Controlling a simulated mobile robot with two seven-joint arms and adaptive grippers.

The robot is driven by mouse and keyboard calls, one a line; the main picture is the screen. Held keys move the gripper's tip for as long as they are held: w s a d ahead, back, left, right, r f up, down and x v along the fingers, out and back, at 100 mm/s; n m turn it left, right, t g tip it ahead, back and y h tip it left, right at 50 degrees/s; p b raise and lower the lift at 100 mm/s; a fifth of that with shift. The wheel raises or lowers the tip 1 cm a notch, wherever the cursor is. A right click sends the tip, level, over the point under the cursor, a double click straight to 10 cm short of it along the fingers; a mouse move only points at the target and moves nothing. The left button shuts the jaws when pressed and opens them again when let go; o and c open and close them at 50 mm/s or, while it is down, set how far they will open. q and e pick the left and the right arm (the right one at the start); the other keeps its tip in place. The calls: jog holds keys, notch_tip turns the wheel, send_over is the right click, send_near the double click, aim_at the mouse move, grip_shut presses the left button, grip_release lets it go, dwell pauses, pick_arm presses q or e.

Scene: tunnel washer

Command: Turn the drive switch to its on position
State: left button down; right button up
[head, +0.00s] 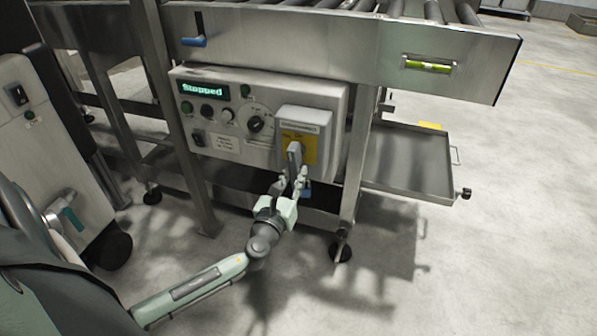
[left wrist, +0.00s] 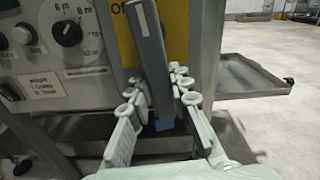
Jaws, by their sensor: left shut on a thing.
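The switch box (head: 305,119) is a grey box with a yellow plate (head: 308,150) on the right of the control panel. A grey lever handle (head: 294,154) stands out from the plate and points roughly downward. In the left wrist view the lever (left wrist: 151,50) is large and a label starting "Of" shows above it on the yellow plate. My left gripper (head: 291,181) is shut on the lever's lower end, with fingers on both sides of it in the wrist view (left wrist: 158,97). My right gripper is not in view.
The panel (head: 225,135) has a green display (head: 201,88) reading "Stopped", buttons and a dark rotary knob (head: 255,124). A frame leg (head: 352,190) stands right of the box. A metal tray (head: 408,185) juts out further right. Open floor lies in front.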

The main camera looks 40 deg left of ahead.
pick_arm(q)
jog(key=shift+s+a+m+p, duration=0.1)
jog(key=shift+a+m+p, duration=0.2)
jog(key=shift+m, duration=0.5)
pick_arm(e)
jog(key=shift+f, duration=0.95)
pick_arm(q)
jog(key=c, duration=1.4)
grip_release()
jog(key=shift+o, duration=0.2)
jog(key=v, duration=1.2)
